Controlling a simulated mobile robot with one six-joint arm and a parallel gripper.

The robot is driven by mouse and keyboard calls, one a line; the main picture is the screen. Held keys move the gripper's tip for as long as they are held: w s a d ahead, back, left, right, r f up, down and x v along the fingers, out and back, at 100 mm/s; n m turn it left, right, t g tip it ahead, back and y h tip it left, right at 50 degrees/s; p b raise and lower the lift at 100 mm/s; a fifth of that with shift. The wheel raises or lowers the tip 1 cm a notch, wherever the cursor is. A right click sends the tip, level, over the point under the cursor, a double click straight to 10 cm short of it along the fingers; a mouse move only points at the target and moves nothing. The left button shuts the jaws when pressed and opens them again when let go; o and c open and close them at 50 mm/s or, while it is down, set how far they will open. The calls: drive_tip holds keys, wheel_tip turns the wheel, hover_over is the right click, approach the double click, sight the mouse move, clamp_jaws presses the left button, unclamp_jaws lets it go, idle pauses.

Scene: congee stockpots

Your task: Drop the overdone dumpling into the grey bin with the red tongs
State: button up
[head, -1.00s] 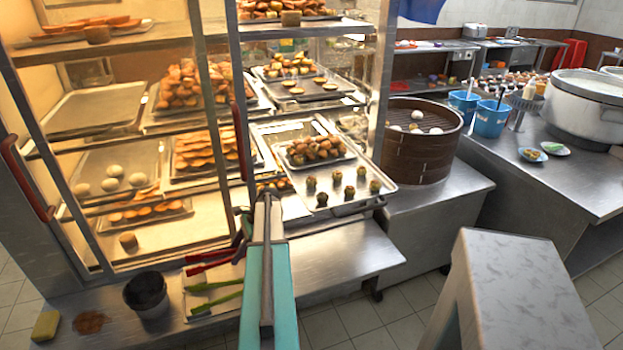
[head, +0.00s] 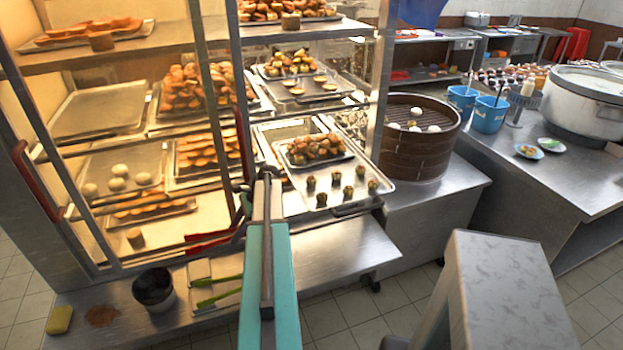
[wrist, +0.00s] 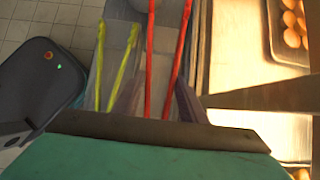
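In the wrist view the red tongs (wrist: 167,62) show as two arms running up between the fingers of my gripper (wrist: 157,97). The fingers look apart, with no clear contact. The round steamer (head: 412,150) holds a few pale dumplings and one tan, darker one (head: 414,126), which may be the overdone dumpling. A small dark grey round container (head: 154,287) on the counter's left may be the grey bin; I cannot be sure.
The glass cabinet (head: 205,120) with trays of baked goods rises behind the tongs. Green tongs (head: 218,292) and a yellow sponge (head: 59,319) lie on the counter. Blue tubs (head: 490,115) stand further right.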

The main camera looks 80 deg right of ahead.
drive_tip(key=shift+f, duration=0.15)
drive_tip(key=shift+f+b, duration=0.25)
drive_tip(key=shift+b, duration=0.2)
idle(0.4)
